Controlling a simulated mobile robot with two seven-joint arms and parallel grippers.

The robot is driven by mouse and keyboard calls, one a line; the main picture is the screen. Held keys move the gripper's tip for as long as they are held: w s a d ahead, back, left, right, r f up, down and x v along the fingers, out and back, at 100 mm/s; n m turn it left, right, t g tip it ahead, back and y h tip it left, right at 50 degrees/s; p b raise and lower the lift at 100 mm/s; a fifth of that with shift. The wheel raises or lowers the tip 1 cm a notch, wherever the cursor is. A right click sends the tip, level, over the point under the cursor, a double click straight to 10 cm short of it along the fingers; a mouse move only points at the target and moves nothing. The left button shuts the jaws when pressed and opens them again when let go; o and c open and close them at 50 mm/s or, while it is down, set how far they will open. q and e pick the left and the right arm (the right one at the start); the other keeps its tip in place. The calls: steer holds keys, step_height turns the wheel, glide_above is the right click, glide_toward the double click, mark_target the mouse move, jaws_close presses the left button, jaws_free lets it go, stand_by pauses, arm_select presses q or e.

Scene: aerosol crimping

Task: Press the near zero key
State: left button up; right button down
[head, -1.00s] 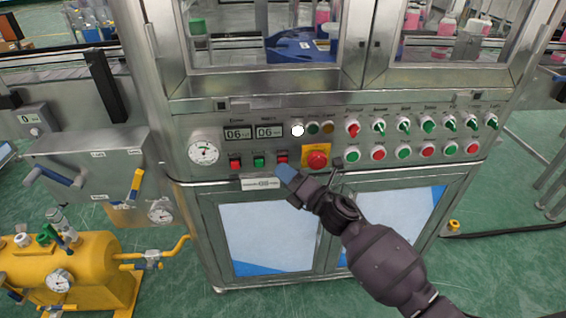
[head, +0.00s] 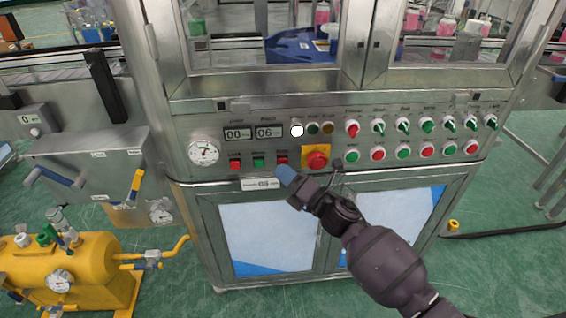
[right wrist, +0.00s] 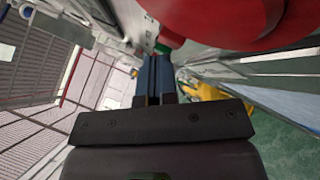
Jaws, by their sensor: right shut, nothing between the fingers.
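The control panel carries a row of three small keys under two displays: a left red key (head: 235,163), a green key (head: 258,161) and a right red key (head: 282,160). Their labels are too small to read surely, so I cannot tell which is the near zero key. The left display (head: 238,134) reads 00; the right display (head: 268,132) reads 06. My right gripper (head: 286,174) is shut and empty, its blue tips just below the right red key in the head view. Contact cannot be seen. The shut fingers also show in the right wrist view (right wrist: 155,76).
A large red button (head: 317,160) on a yellow plate sits just right of the fingertips and looms in the right wrist view (right wrist: 230,15). A gauge (head: 203,152) is at left. Rows of knobs and round buttons (head: 427,151) fill the right of the panel.

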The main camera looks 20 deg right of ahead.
arm_select(q)
steer(key=shift+w+r, duration=0.1)
steer(key=shift+r, duration=0.05)
arm_select(e)
steer(key=shift+s+a, duration=0.1)
steer(key=shift+s, duration=0.35)
arm_select(q)
steer(key=shift+w+r+t+p, duration=0.15)
steer(key=shift+w+r+p, duration=0.15)
steer(key=shift+r, duration=0.15)
steer(key=shift+w+r+t+p, duration=0.2)
steer(key=shift+r+p, duration=0.1)
steer(key=shift+r, duration=0.15)
arm_select(e)
steer(key=s, duration=0.1)
steer(key=s+a, duration=0.1)
steer(key=s, duration=0.2)
steer(key=shift+s+a, duration=0.25)
steer(key=shift+s, duration=0.15)
